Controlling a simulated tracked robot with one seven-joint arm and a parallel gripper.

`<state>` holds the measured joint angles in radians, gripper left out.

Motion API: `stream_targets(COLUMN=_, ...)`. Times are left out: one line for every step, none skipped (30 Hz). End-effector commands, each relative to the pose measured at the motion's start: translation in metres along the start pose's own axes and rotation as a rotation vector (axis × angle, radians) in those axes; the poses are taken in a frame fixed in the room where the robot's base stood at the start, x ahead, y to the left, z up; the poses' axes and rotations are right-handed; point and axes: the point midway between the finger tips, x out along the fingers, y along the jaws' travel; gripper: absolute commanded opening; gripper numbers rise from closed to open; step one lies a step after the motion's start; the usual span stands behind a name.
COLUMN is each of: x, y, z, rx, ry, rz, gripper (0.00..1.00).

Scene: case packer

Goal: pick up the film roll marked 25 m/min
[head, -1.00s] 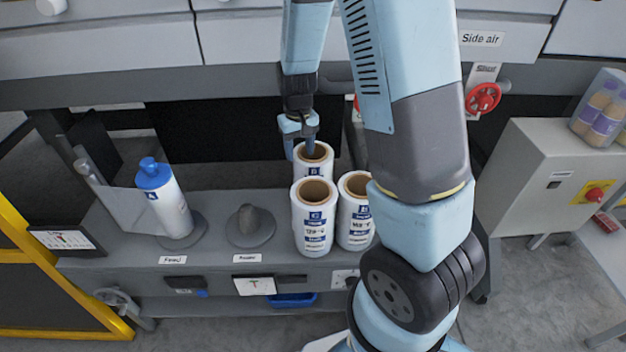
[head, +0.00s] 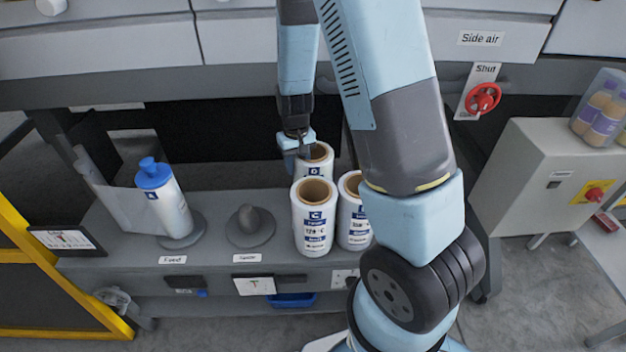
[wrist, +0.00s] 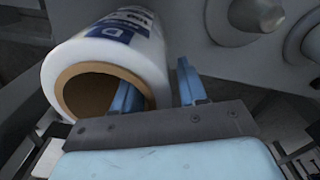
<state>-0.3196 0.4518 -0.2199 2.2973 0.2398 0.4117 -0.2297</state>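Three white film rolls with blue-and-white labels and brown cores stand grouped on the grey bench. The rear roll, lettered D (head: 318,172), also shows close up in the wrist view (wrist: 140,45). The front roll, lettered C (head: 314,225), stands nearest. A third roll (head: 352,222) stands right of it, partly hidden by my arm. I cannot make out the 25 m/min marking on any roll. My gripper (head: 297,158) is at the rear roll's top left rim. In the wrist view my gripper (wrist: 157,88) is open, one finger inside the core and one outside the wall.
On the bench's left, a blue-capped white roll (head: 168,205) stands on a round base beside a film sheet. A spindle (head: 248,222) on a disc stands empty. A grey machine panel (head: 240,90) overhangs behind. A grey control box (head: 535,170) stands right.

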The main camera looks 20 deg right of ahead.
Motion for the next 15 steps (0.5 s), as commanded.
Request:
stream_targets(x=-0.0001, y=-0.0001, z=0.0, rx=0.0, ry=0.0, rz=0.0, gripper=0.37)
stream_targets(x=-0.0001, y=-0.0001, z=0.0, rx=0.0, ry=0.0, rz=0.0, gripper=0.34)
stream_targets(x=-0.0001, y=-0.0001, z=0.0, rx=0.0, ry=0.0, rz=0.0, gripper=0.3)
stream_targets(x=-0.0001, y=-0.0001, z=0.0, rx=0.0, ry=0.0, rz=0.0, gripper=0.27)
stream_targets(x=-0.0001, y=-0.0002, z=0.0, rx=0.0, ry=0.0, rz=0.0, gripper=0.24)
stream_targets(x=-0.0001, y=-0.0002, z=0.0, rx=0.0, ry=0.0, rz=0.0, gripper=0.21)
stream_targets(x=-0.0001, y=-0.0002, z=0.0, rx=0.0, ry=0.0, rz=0.0, gripper=0.18)
stream_targets(x=-0.0001, y=-0.0003, z=0.0, rx=0.0, ry=0.0, rz=0.0, gripper=0.15)
stream_targets(x=-0.0001, y=-0.0003, z=0.0, rx=-0.001, ry=0.0, rz=0.0, gripper=0.11)
stream_targets(x=-0.0001, y=-0.0004, z=0.0, rx=-0.001, ry=0.0, rz=0.0, gripper=0.08)
stream_targets(x=-0.0001, y=-0.0004, z=0.0, rx=-0.001, ry=0.0, rz=0.0, gripper=0.05)
stream_targets(x=-0.0001, y=-0.0005, z=0.0, rx=-0.001, ry=0.0, rz=0.0, gripper=0.01)
stream_targets(x=-0.0001, y=-0.0006, z=0.0, rx=-0.001, ry=0.0, rz=0.0, gripper=0.0)
stream_targets(x=-0.0001, y=-0.0006, z=0.0, rx=-0.001, ry=0.0, rz=0.0, gripper=0.0)
stream_targets(x=-0.0001, y=-0.0007, z=0.0, rx=-0.001, ry=0.0, rz=0.0, gripper=0.0)
